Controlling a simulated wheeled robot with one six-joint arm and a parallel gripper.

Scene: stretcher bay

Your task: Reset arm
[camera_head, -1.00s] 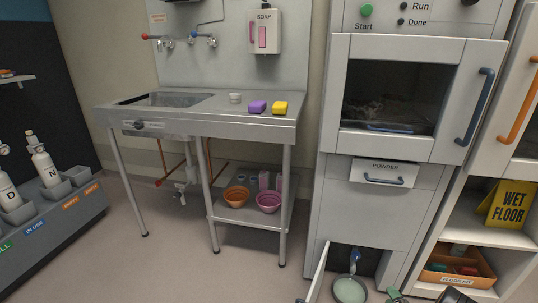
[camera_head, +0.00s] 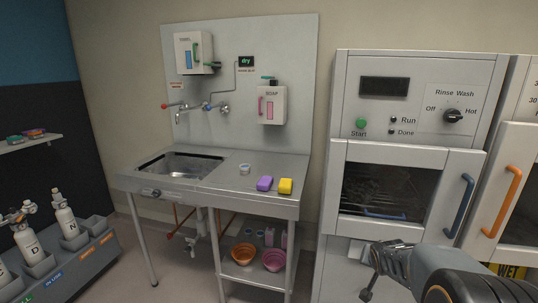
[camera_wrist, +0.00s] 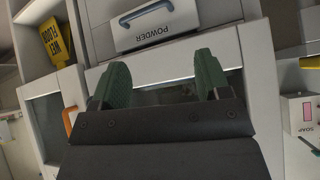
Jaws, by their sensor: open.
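My gripper (camera_wrist: 162,80) is open, with two green fingertips spread apart and nothing visible between them in the wrist view. In the head view my gripper (camera_head: 370,277) is low at the right, in front of the washer cabinet (camera_head: 330,240). Its fingers are small and partly hidden there. The wrist view is turned over and shows the powder drawer (camera_wrist: 155,28) beyond the fingertips and the washer's window (camera_wrist: 165,96) behind them.
A steel sink bench (camera_head: 240,204) carries a purple sponge (camera_head: 264,184) and a yellow sponge (camera_head: 285,186). Orange (camera_head: 243,253) and pink (camera_head: 274,260) bowls are on its lower shelf. A cylinder rack (camera_head: 85,250) is at left. A washer door handle (camera_head: 459,206) juts out near my arm.

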